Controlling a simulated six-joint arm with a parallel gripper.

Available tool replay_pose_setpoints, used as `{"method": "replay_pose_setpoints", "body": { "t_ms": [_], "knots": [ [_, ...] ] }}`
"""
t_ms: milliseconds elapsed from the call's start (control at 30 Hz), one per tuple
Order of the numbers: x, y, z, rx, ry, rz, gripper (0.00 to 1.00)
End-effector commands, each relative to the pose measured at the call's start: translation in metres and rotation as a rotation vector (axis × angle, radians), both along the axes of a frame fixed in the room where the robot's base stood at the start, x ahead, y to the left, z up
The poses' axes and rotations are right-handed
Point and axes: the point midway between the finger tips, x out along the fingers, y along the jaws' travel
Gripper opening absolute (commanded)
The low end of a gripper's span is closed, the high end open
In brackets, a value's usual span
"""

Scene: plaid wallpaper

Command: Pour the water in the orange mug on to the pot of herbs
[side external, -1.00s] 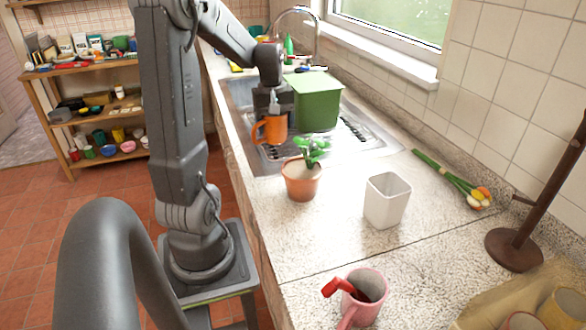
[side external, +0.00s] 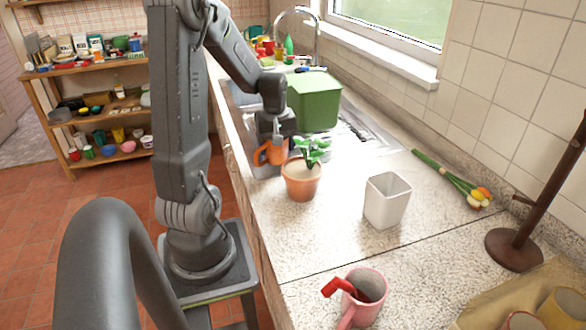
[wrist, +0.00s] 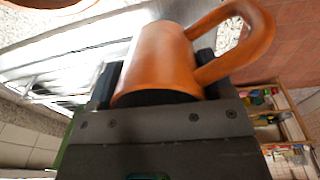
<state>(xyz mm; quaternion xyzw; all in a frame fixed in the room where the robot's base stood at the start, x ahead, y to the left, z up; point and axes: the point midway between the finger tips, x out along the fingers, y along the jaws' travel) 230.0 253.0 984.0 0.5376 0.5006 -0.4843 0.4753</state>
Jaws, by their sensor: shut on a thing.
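The orange mug (side external: 270,154) is held in my gripper (side external: 276,137), just behind and left of the pot of herbs. The mug looks tilted in the side view, and its handle is to the left. In the wrist view the mug (wrist: 158,65) sits between the two jaws, with its handle on the right. The herb plant (side external: 311,149) grows in a terracotta pot (side external: 301,186) on the counter. Part of a terracotta rim (wrist: 45,3) shows at the top left of the wrist view. I cannot see the water inside the mug.
A green box (side external: 315,101) stands by the sink behind my gripper. A white square container (side external: 386,203) is right of the pot, and a pink mug (side external: 364,300) with a red object is in front. Spring onions (side external: 452,178) lie along the wall. Counter between pot and container is clear.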

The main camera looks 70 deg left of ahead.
Motion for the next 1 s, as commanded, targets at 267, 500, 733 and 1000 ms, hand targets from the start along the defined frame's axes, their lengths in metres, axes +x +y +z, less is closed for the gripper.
{"method": "replay_pose_setpoints", "body": {
  "t_ms": [267,500,733,1000],
  "knots": [
    [0.002,-0.013,-0.001,0.166,0.007,-0.007,0.40],
    [0.003,-0.022,0.012,0.300,0.010,-0.005,0.40],
    [0.004,-0.032,0.051,0.408,0.016,-0.004,0.40],
    [0.004,-0.047,0.076,0.560,0.029,-0.005,0.40]
  ]
}}
